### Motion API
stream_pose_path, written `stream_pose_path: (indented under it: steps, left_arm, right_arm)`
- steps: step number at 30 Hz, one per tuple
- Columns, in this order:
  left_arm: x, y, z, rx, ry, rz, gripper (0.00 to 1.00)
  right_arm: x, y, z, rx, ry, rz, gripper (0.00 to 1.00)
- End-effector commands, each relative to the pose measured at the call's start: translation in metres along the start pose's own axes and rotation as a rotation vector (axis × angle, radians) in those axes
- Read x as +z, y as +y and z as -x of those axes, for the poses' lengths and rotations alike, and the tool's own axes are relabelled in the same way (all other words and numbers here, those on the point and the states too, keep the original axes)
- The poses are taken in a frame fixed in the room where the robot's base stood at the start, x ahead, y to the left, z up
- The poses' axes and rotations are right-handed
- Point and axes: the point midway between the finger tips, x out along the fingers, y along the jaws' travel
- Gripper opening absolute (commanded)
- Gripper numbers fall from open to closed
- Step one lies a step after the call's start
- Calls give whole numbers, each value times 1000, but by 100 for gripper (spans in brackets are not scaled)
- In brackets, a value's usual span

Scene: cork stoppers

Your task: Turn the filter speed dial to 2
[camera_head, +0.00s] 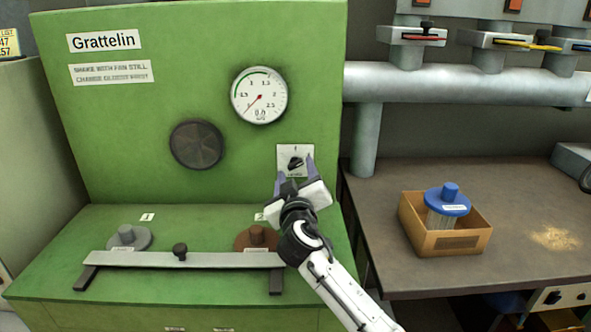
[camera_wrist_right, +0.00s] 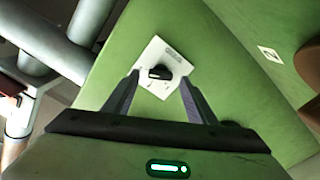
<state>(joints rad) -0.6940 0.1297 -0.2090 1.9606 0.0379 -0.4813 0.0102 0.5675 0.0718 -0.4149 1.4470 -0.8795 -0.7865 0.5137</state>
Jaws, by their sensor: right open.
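The dial is a small black knob (camera_head: 295,163) on a white plate (camera_head: 284,152) on the upright green panel, below and right of the round gauge (camera_head: 259,95). In the right wrist view the knob (camera_wrist_right: 160,72) sits between the two finger lines, a little beyond the tips. Its plate (camera_wrist_right: 150,53) bears small marks too blurred to read. My right gripper (camera_head: 295,167) is open in front of the plate, with a finger on each side of the knob; contact does not show. The gauge needle points to its lower left. My left gripper is not in view.
A dark round knob (camera_head: 196,144) is on the panel. A box (camera_head: 420,238) with a blue-topped filter (camera_head: 447,200) stands on the right bench.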

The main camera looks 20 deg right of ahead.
Motion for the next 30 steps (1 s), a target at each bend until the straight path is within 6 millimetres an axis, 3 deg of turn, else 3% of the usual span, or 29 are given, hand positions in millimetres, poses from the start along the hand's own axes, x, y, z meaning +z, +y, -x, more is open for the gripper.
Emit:
stream_pose_path:
  steps: [5,14,22,30]
  left_arm:
    - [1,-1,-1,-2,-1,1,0]
    - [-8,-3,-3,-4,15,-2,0]
    - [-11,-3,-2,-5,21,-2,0]
    - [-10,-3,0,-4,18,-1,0]
  right_arm:
    - [0,0,-14,-1,0,1,52]
    - [0,0,-17,-1,0,0,52]
    - [0,0,-17,-2,0,1,10]
    - [0,0,-16,-2,0,28,10]
